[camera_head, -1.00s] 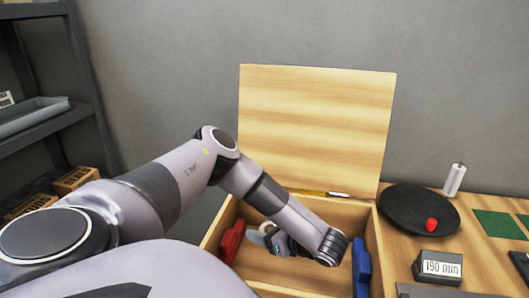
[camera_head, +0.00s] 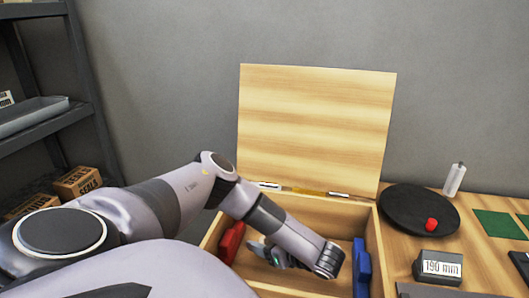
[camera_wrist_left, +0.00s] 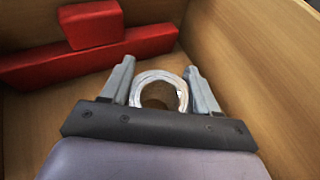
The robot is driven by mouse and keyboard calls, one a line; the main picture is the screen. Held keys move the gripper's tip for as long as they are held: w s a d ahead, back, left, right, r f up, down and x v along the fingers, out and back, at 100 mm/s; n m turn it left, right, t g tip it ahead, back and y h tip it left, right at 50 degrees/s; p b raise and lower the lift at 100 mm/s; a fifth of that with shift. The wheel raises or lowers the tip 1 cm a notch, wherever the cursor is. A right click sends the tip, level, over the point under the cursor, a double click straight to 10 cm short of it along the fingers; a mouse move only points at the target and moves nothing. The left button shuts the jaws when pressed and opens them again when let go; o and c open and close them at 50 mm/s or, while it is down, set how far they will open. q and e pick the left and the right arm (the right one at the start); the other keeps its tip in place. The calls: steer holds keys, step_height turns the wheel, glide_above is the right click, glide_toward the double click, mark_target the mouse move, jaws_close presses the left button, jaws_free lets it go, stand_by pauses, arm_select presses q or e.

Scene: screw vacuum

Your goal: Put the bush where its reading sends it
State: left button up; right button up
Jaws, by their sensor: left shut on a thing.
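The bush (camera_wrist_left: 160,78) is a pale metallic ring in the left wrist view. My left gripper (camera_wrist_left: 160,72) is shut on it, one finger on each side. In the head view, my left gripper (camera_head: 264,250) is inside the open wooden box (camera_head: 375,225), nearer its left side, and my arm hides most of the hand. A red block (camera_head: 231,242) is at the box's left wall, and a blue block (camera_head: 361,266) is at its right. A display (camera_head: 440,267) right of the box reads about 190 mm; its last digit is unclear. My right gripper is not in view.
The box's raised lid (camera_head: 315,130) stands behind it. A black round plate (camera_head: 395,205) with a red piece (camera_head: 431,225) lies right of the box, near a white cylinder (camera_head: 454,180). A green mat (camera_head: 498,225) lies farther right. Shelves (camera_head: 60,120) stand at left.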

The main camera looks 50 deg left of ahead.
arm_select(q)
steer(key=shift+f, duration=0.4)
steer(key=o, duration=1.4)
steer(key=shift+r, duration=0.1)
steer(key=shift+r, duration=0.25)
steer(key=shift+r+p, duration=0.4)
steer(key=shift+r, duration=0.05)
steer(key=v, duration=1.2)
steer(key=shift+f, duration=0.2)
steer(key=shift+b, duration=0.3)
